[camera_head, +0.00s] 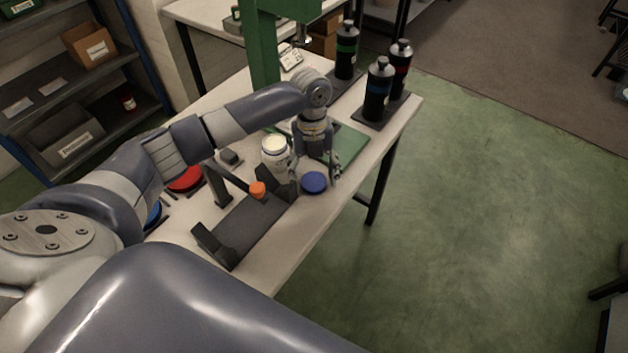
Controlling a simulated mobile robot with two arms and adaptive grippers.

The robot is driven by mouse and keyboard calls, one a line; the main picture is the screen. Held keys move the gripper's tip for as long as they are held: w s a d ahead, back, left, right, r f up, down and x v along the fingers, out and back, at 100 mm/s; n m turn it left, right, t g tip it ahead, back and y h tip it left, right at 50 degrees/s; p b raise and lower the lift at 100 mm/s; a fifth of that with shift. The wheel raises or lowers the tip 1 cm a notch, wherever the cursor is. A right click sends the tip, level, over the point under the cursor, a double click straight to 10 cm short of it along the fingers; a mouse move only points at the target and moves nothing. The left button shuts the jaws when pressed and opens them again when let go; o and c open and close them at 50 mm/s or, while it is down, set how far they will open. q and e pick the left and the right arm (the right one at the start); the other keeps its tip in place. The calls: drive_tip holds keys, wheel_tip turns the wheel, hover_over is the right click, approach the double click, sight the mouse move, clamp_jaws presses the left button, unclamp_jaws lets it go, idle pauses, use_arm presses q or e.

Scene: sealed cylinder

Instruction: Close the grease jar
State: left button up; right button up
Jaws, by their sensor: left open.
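The grease jar (275,158) is a pale jar with an open top and cream-coloured contents, standing upright on the white table. A blue lid (314,183) lies flat on the table in front and to the right of it. My left gripper (316,173) points down with its fingers spread, just right of the jar. The blue lid shows between and just below its fingertips; I cannot tell whether they touch it. My right gripper is out of view.
A dark fixture with an orange knob (257,189) stands left of the blue lid. A red disc (186,179) lies further left. A green post (264,45) rises behind. Dark bottles (379,92) stand at the back right. The white table's front right edge is clear.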

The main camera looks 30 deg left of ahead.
sight(314, 180)
use_arm(q)
drive_tip(key=c, duration=0.5)
wheel_tip(314, 180, up, 10)
drive_tip(key=shift+b, duration=0.45)
